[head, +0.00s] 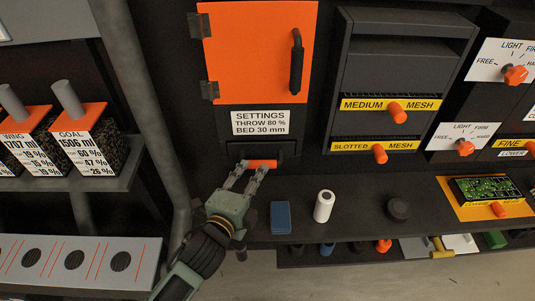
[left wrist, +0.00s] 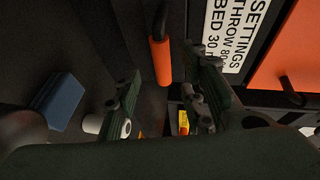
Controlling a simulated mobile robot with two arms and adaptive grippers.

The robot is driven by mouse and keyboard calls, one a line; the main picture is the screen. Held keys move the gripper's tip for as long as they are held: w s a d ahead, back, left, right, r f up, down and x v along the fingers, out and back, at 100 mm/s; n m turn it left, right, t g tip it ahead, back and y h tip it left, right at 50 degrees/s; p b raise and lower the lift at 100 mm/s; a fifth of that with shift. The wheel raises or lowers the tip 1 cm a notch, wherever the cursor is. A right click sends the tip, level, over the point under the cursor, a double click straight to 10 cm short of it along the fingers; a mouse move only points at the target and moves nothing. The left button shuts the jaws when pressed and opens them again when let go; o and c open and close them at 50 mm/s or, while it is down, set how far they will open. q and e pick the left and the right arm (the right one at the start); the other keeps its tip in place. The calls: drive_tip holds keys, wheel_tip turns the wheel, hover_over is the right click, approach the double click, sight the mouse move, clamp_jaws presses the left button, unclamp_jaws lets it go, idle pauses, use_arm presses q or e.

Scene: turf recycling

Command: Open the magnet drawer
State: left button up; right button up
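The drawer (head: 262,150) is a dark front below the settings label, with an orange bar handle (head: 262,164); it looks closed. My left gripper (head: 251,169) is open with its fingertips at the handle. In the left wrist view the orange handle (left wrist: 160,60) shows between and just beyond the two spread fingers; I cannot tell whether they touch it. My right gripper is not in view.
An orange door (head: 255,50) with a black handle is above. A blue block (head: 280,217), a white roll (head: 324,206) and a black knob-like disc (head: 398,208) stand on the dark shelf (head: 360,215) below. Mesh drawers (head: 390,104) are at the right.

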sight(261, 148)
use_arm(q)
drive_tip(key=p+x, duration=0.1)
drive_tip(key=x, duration=0.5)
drive_tip(key=shift+w+r, duration=0.1)
drive_tip(key=shift+r, duration=0.05)
drive_tip(key=shift+w+d, duration=0.1)
drive_tip(key=shift+w, duration=0.05)
drive_tip(key=c, duration=0.5)
clamp_jaws()
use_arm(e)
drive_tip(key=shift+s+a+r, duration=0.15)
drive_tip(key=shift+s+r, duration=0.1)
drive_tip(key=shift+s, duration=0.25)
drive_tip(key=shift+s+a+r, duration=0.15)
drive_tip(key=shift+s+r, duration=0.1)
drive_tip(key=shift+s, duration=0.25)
